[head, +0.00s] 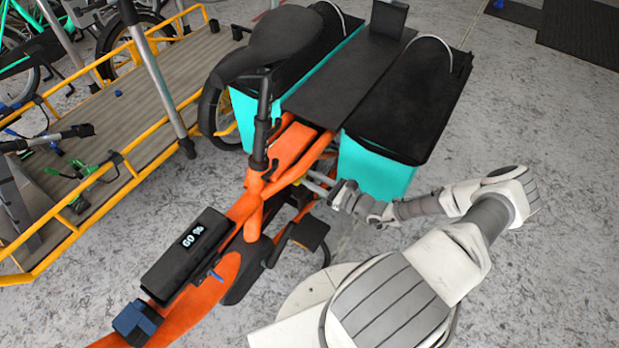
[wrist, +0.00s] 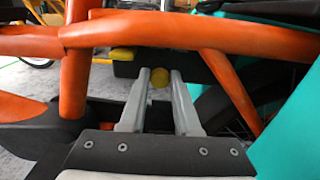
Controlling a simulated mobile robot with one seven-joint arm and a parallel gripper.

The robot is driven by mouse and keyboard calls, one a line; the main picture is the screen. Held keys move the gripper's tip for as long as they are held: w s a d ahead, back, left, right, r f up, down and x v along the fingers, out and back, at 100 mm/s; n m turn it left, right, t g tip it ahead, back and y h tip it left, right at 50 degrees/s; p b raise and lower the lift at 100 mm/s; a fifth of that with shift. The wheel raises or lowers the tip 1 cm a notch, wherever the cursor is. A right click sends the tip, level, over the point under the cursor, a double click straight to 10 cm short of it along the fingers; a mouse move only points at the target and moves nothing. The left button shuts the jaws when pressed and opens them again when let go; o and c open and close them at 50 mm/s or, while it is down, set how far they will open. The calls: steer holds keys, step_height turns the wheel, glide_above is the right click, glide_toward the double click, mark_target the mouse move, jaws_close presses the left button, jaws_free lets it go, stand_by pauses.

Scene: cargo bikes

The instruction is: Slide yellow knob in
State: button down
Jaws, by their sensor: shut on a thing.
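The yellow knob (wrist: 159,78) is a small round piece on the orange bike, below its upper frame tube (wrist: 225,32). It shows between my fingertips in the wrist view. My gripper (wrist: 160,82) is shut on it, with one finger on each side. In the head view my gripper (head: 312,182) reaches in from the right beside the orange bike frame (head: 292,148), below the seat. The knob cannot be made out in the head view, and its far side is hidden in the wrist view.
A second yellow piece (wrist: 122,53) sits on a dark part left of the knob. Teal bags (head: 375,168) with black covers hang at the bike's rear, close to my arm. A yellow-railed platform (head: 125,110) stands left.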

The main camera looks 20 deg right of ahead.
steer(key=w+d, duration=0.1)
steer(key=w+d+b, duration=0.1)
steer(key=d, duration=0.1)
steer(key=shift+w+d+f, duration=0.1)
steer(key=shift+d+f, duration=0.05)
steer(key=shift+d, duration=0.15)
steer(key=shift+w+d, duration=0.1)
steer(key=shift+d, duration=0.1)
steer(key=c, duration=0.6)
jaws_free()
steer(key=p+v, duration=0.3)
steer(key=v, duration=1.4)
steer(key=shift+d, duration=0.1)
